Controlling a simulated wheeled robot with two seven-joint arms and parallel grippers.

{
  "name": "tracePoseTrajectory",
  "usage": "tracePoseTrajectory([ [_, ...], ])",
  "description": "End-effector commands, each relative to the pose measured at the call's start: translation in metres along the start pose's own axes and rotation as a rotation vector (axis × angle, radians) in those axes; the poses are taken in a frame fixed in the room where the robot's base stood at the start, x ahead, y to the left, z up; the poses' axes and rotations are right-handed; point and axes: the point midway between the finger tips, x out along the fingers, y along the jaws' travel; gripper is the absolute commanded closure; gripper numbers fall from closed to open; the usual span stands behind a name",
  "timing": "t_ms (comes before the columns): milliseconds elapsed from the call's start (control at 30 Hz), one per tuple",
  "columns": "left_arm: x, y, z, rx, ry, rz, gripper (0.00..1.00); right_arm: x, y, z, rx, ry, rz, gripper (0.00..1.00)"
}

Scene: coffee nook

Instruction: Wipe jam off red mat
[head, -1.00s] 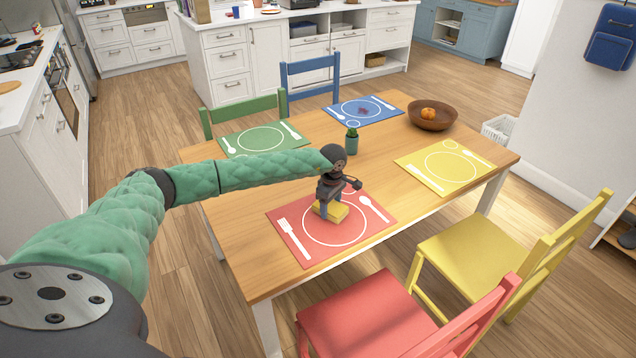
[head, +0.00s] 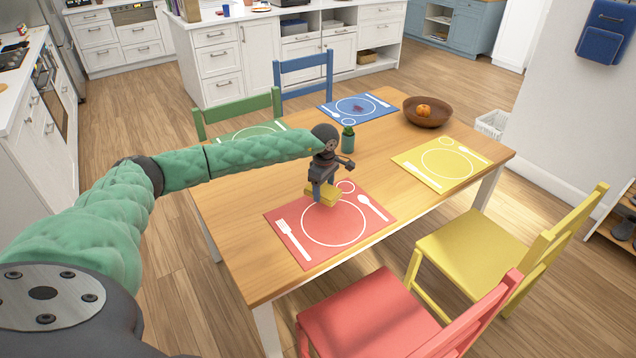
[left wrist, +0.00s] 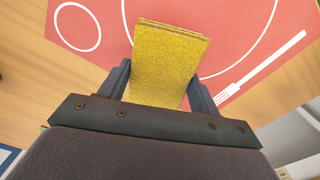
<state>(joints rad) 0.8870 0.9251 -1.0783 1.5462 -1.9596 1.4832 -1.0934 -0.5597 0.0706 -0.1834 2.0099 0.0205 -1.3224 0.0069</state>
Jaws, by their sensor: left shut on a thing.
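The red mat (head: 290,215) lies on the near side of the table, with a white fork, plate ring, cup ring and spoon printed on it. No jam shows on its visible part. My left gripper (head: 319,188) is shut on a yellow sponge (head: 327,199) over the mat's far part. The sponge appears raised off the mat. In the left wrist view the sponge (left wrist: 168,62) sits between the two fingers, with the red mat (left wrist: 228,28) beyond it. The sponge hides part of the mat, and its underside is hidden. My right gripper is not in view.
A dark reddish smear (head: 358,108) marks the blue mat (head: 380,113). A small potted plant (head: 348,140) stands close behind my left gripper. A yellow mat (head: 412,168), a green mat (head: 228,139) and a wooden bowl (head: 441,119) with orange fruit are also on the table (head: 240,235).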

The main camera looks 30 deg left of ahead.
Motion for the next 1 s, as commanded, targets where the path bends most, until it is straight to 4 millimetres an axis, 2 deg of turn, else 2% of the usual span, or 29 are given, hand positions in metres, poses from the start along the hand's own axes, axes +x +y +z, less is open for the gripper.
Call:
tracePoseTrajectory([
  [300,-0.029,0.002,-0.005,-0.008,0.001,0.001,0.62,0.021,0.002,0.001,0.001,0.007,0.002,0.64],
  [500,-0.035,0.002,-0.006,-0.010,0.001,0.000,0.62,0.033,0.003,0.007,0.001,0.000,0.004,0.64],
  [1000,-0.034,0.002,-0.006,-0.003,0.000,0.000,0.62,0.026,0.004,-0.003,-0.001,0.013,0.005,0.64],
])
